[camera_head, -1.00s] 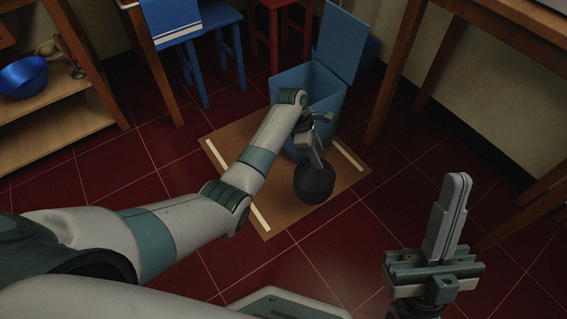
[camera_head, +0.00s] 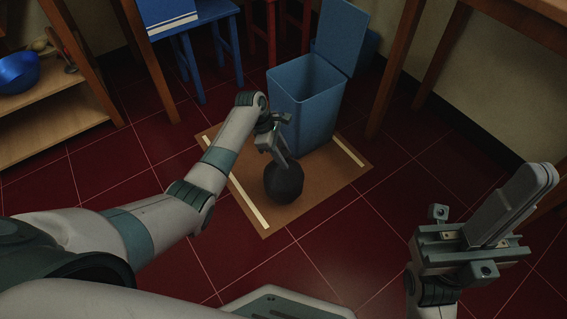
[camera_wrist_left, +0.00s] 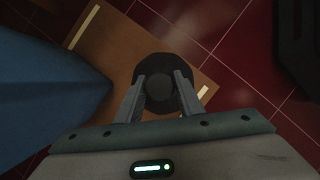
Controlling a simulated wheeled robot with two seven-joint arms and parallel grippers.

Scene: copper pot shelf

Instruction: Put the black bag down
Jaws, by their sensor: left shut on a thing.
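The black bag (camera_head: 284,184) is a dark rounded shape over the brown mat (camera_head: 328,188), in front of the blue bin. My left gripper (camera_head: 286,163) points down and is shut on the top of the bag. In the left wrist view the bag (camera_wrist_left: 160,70) sits between the two fingertips (camera_wrist_left: 160,88). I cannot tell whether the bag's underside touches the mat. My right gripper (camera_head: 512,205) is at the lower right, away from the bag, with its fingers together and nothing seen between them.
The blue bin (camera_head: 308,100) stands open on the mat's far part, its lid (camera_head: 337,38) raised. A blue stool (camera_head: 208,35) and a wooden shelf with a blue bowl (camera_head: 18,72) are at the left. Table legs (camera_head: 392,80) stand to the right. Red floor tiles in front are clear.

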